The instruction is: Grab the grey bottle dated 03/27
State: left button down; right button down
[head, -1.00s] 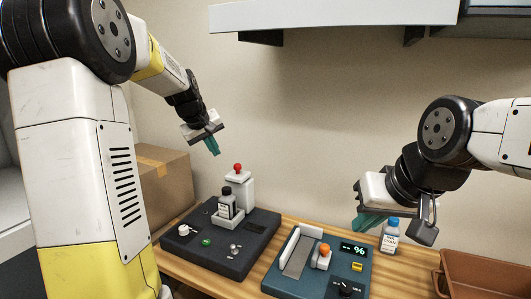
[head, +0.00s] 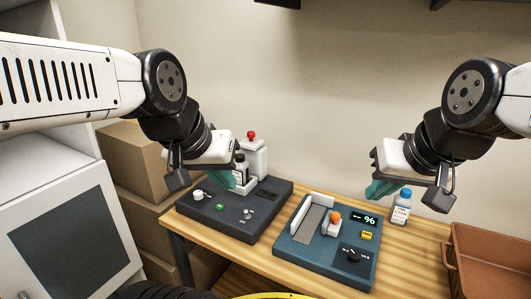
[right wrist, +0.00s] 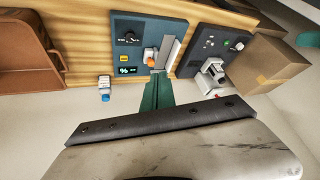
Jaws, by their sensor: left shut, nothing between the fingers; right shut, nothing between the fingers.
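My right gripper (head: 376,188) is shut and empty, above and left of the blue-capped bottle. No date is legible on either label.
A brown bin (head: 490,262) is at the right edge. Cardboard boxes (head: 138,165) stand left of the wooden table (head: 412,270). A red-knobbed post (head: 253,155) rises behind the grey bottle.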

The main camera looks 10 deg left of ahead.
aim_at(241, 174)
jog(key=i+j+u, duration=0.15)
jog(key=j, duration=0.25)
jog(key=i+j+u, duration=0.3)
jog(key=i+j, duration=0.2)
jog(key=j, duration=0.2)
